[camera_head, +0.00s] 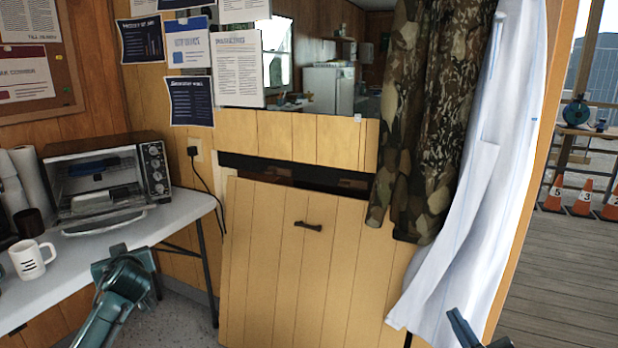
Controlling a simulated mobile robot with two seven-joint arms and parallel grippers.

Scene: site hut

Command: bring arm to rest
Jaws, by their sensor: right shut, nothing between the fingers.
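My right gripper (476,335) just enters at the bottom edge, right of centre, in front of the white hanging cloth. Only a small teal part of it shows; it is shut with nothing in it. Most of my right arm is below the picture. A teal part of my left arm stands at the lower left, in front of the white table (178,215). My left gripper cannot be made out.
A wooden panel (270,255) with a dark handle (307,226) fills the middle. Camouflage clothing (430,100) and a white cloth (480,190) hang at its right. A toaster oven (105,180) and a mug (32,259) stand on the table. Orange cones (580,197) stand outside, far right.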

